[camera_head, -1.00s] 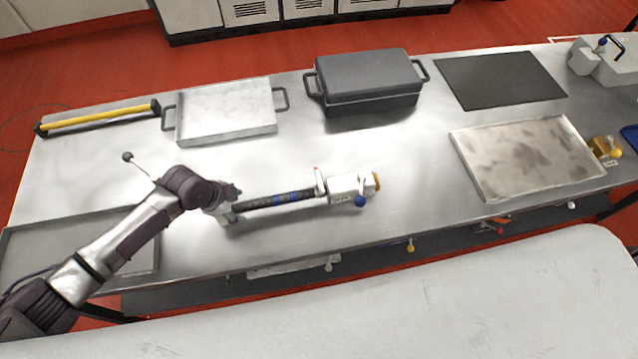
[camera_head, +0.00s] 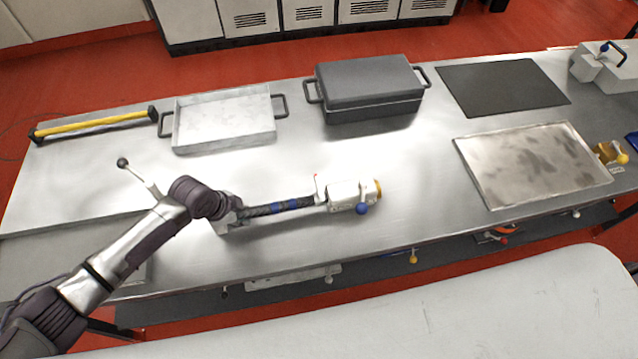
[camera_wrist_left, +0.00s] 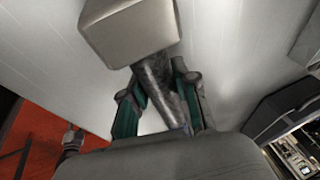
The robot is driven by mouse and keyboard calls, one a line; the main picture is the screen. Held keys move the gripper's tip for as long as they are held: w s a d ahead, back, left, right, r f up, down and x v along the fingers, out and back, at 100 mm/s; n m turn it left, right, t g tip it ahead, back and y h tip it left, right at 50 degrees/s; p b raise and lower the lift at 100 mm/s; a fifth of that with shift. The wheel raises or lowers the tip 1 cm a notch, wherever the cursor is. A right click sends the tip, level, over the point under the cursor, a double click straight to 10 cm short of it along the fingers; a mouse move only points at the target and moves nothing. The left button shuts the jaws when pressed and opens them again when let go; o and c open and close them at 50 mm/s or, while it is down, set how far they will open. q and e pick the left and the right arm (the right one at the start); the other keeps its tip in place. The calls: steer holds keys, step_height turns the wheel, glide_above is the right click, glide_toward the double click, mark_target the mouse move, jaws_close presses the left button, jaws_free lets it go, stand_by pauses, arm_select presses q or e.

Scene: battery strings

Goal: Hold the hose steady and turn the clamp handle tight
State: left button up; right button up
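The hose (camera_head: 278,207) is dark with blue bands and lies on the metal bench. At its right end is the white clamp body (camera_head: 343,193) with a yellow end, a blue knob (camera_head: 361,208) and a red-tipped handle (camera_head: 317,185). My left gripper (camera_head: 230,212) is at the hose's left end. In the left wrist view the hose (camera_wrist_left: 157,80) passes between the green-lined fingers (camera_wrist_left: 158,98), under a pale block (camera_wrist_left: 130,28). A gap shows beside the left finger; contact on both sides is unclear. My right gripper is not in view.
A pale tray (camera_head: 225,143), a dark lidded box (camera_head: 370,112) and a black mat (camera_head: 503,85) stand along the back. A stained tray (camera_head: 475,170) is at the right. A yellow bar (camera_head: 95,123) lies far left. The bench between hose and back row is clear.

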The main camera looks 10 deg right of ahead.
arm_select(q)
jaws_close()
steer(key=shift+w+d+r, duration=0.1)
steer(key=shift+d+r, duration=0.05)
